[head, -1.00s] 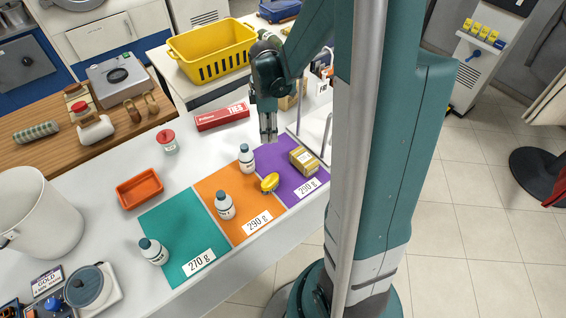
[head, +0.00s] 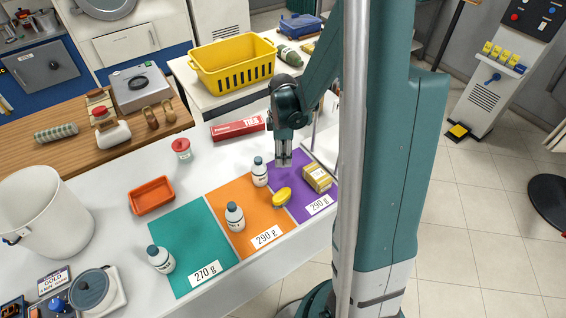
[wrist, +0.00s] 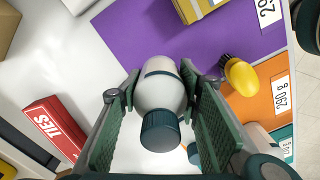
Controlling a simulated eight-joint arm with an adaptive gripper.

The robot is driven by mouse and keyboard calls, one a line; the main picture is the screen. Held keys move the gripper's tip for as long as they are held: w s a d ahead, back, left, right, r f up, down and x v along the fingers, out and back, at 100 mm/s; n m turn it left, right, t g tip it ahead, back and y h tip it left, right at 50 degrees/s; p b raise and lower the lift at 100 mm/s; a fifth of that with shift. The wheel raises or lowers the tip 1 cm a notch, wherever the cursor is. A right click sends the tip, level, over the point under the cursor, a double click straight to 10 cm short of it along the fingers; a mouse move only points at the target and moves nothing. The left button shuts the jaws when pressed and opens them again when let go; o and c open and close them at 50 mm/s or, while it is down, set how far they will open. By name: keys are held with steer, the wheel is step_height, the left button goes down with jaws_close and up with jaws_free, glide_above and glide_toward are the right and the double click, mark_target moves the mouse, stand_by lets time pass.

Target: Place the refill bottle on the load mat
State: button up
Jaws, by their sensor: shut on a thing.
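My gripper (head: 284,162) is shut on a white bottle with a dark teal cap (wrist: 160,95). In the wrist view the bottle sits between both green fingers, cap toward the camera. In the head view my gripper is over the back part of the purple mat (head: 283,161), and little of the held bottle can be made out. An orange mat (head: 222,193) and a teal mat (head: 190,238) lie to the left. Similar bottles stand on the orange mat (head: 235,216), near its back corner (head: 260,172) and at the teal mat (head: 161,259).
A tan box (head: 317,178) sits on the purple mat. A red TIES box (head: 238,128), a red-lidded jar (head: 181,149) and an orange tray (head: 151,195) are behind. The teal mat's middle is clear.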

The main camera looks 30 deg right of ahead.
steer(key=shift+f, duration=0.1)
steer(key=shift+f+b, duration=0.3)
steer(key=shift+f, duration=1.65)
steer(key=shift+f, duration=0.2)
steer(key=o, duration=1)
steer(key=shift+r, duration=0.15)
steer(key=shift+r+p, duration=0.85)
steer(key=shift+r, duration=5.2)
